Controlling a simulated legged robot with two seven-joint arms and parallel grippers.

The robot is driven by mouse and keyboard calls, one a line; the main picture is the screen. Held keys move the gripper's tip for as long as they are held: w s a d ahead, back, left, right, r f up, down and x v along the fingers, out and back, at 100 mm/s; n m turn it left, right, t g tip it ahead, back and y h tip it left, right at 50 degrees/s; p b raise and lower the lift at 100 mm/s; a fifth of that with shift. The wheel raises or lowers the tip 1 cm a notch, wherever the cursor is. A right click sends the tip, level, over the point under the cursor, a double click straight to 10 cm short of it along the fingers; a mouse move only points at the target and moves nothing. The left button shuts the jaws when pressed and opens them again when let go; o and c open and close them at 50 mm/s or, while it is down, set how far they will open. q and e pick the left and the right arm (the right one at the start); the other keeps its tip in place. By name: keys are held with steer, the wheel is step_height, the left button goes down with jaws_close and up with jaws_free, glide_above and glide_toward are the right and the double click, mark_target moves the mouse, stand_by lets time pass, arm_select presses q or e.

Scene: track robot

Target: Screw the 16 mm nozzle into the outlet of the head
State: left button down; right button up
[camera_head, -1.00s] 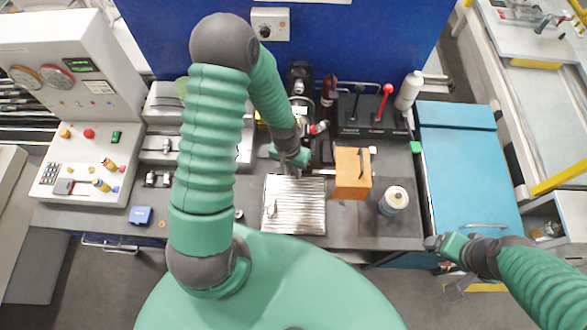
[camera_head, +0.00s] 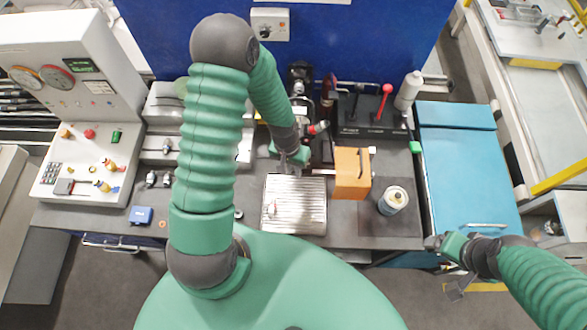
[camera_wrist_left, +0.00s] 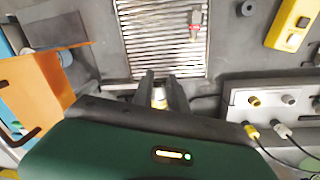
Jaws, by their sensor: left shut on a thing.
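My left gripper (camera_head: 294,161) hangs over the back edge of a ribbed metal tray (camera_head: 297,218). In the left wrist view its fingers (camera_wrist_left: 161,86) are shut on a small yellowish piece (camera_wrist_left: 159,98), likely the nozzle; its size cannot be read and the fingers partly hide it. A fitting with a red end (camera_head: 318,128) shows just behind the gripper; I cannot tell whether it is part of the head. The head's outlet is not clearly visible behind my arm. My right gripper (camera_head: 437,243) is at the front of the blue cabinet, away from the work; its jaws are unclear.
A small red-ended fitting (camera_wrist_left: 195,22) lies on the tray. An orange block (camera_head: 352,174) and a can (camera_head: 393,200) stand right of it. Red-knobbed levers (camera_head: 381,103) and a white bottle (camera_head: 408,91) are behind. A control console (camera_head: 85,150) is at left.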

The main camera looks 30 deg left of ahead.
arm_select(q)
steer(key=shift+w+a, duration=0.1)
steer(key=shift+w, duration=0.05)
steer(key=shift+w+a, duration=0.1)
steer(key=shift+w, duration=0.05)
steer(key=c, duration=1.2)
jaws_free()
steer(key=shift+c, duration=0.2)
steer(key=shift+a+r, duration=0.1)
steer(key=shift+r, duration=0.3)
step_height(320, 180, up, 16)
steer(key=a+b, duration=0.1)
steer(key=b, duration=0.2)
steer(key=shift+s+a, duration=0.2)
steer(key=shift+a, duration=0.1)
